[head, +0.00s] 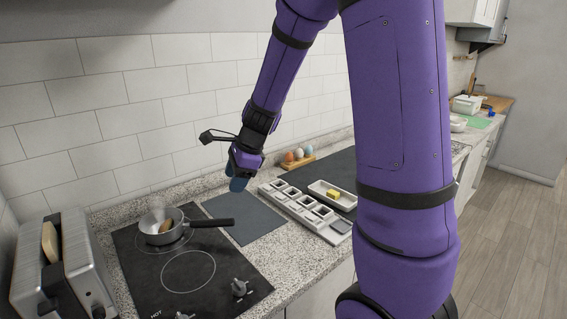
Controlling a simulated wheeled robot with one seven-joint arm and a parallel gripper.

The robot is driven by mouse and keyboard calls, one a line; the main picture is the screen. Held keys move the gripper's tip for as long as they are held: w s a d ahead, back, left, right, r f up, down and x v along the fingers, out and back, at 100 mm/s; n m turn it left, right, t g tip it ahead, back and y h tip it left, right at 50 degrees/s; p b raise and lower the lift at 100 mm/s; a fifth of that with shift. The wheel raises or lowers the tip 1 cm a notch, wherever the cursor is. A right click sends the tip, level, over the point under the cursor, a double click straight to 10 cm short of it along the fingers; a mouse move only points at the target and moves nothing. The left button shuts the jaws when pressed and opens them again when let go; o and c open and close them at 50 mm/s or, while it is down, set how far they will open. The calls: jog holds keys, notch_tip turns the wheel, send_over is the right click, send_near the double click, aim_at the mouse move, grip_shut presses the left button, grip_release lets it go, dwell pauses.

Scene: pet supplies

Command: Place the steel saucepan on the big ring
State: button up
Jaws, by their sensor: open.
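The steel saucepan (178,236) stands on the rear part of the black cooktop (135,262), with its black handle pointing right. Something brown lies inside it. A ring line shows partly around its base; the pan hides the rest. A second ring (188,271) is bare in front of it, towards me; it looks large, but I cannot compare the two sizes fully. My gripper (238,184) is open, with blue fingertips pointing down. It is above and beyond the end of the handle, near the wall, and apart from the pan. Its fingers partly overlap in this view.
A toaster (30,285) with bread stands left of the cooktop. Knobs (239,288) rise at its front. A dark mat (243,219) lies bare to the right. Beyond are a compartment tray (290,204), a white dish (345,201) with a yellow block, and an egg holder (297,163).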

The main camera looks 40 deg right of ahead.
jog(key=s+a+r+n, duration=0.4)
jog(key=s+r+n, duration=0.6)
jog(key=s+r, duration=0.1)
jog(key=s+r+n+t+h, duration=0.1)
jog(key=s+r+n+h, duration=0.2)
jog(key=s+n, duration=0.8)
jog(key=s+r, duration=0.2)
jog(key=s, duration=0.1)
jog(key=shift+s+d+n+t+h, duration=0.3)
jog(key=shift+d+n+t, duration=0.05)
jog(key=shift+n+t, duration=0.05)
dwell(0.7)
